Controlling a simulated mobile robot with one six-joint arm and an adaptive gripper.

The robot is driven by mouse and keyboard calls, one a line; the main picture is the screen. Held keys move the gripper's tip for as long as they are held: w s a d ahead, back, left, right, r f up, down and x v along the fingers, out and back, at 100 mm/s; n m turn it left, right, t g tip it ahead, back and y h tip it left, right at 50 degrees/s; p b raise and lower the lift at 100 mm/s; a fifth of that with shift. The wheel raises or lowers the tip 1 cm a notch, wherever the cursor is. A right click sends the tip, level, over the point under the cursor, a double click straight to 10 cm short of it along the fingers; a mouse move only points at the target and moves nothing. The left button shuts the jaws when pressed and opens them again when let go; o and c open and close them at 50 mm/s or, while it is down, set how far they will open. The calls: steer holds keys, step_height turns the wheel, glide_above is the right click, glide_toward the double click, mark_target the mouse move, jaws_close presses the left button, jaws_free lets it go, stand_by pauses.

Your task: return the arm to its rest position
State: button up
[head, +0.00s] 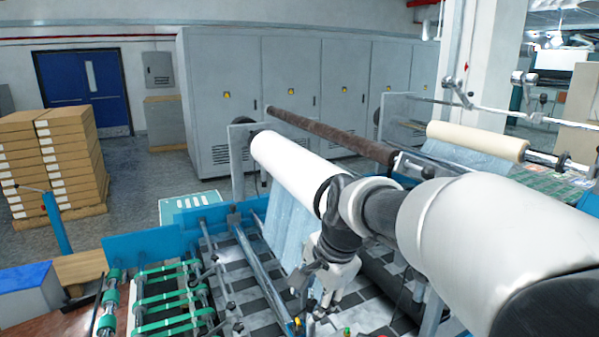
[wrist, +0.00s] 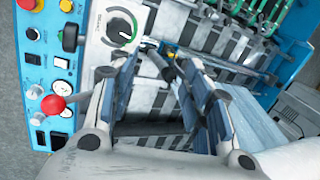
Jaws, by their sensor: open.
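My arm reaches from the lower right of the head view out over the laminating machine (head: 263,285). My gripper (head: 322,305) hangs at its end, pointing down, in front of the white roll (head: 285,160). In the wrist view my gripper (wrist: 164,68) has its two fingers spread, with nothing visible held between them. The machine's slatted bed lies beyond the fingertips. I cannot tell the exact gap between fingertips and machine. Part of the white roll's near end is hidden behind my arm.
A control panel (wrist: 50,75) with knobs and a red ball lever (wrist: 53,104) is close left of the fingers. A brown shaft (head: 330,135) and cream roll (head: 475,140) lie behind. Box stacks (head: 50,160) stand left, grey cabinets (head: 290,85) behind. The floor at left has open space.

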steer(key=s+d+f+n+h+b, duration=0.1)
steer(key=s+d+n, duration=0.2)
steer(key=s, duration=0.5)
steer(key=s+d+f+n+t+b, duration=0.1)
steer(key=s+d+n, duration=0.3)
steer(key=s, duration=0.4)
steer(key=s+d+f+n+h+b, duration=0.1)
steer(key=s+d+f+n, duration=0.2)
steer(key=s, duration=0.6)
steer(key=shift+d+n+h+b, duration=0.3)
steer(key=shift+d+n, duration=0.4)
steer(key=shift+d, duration=0.05)
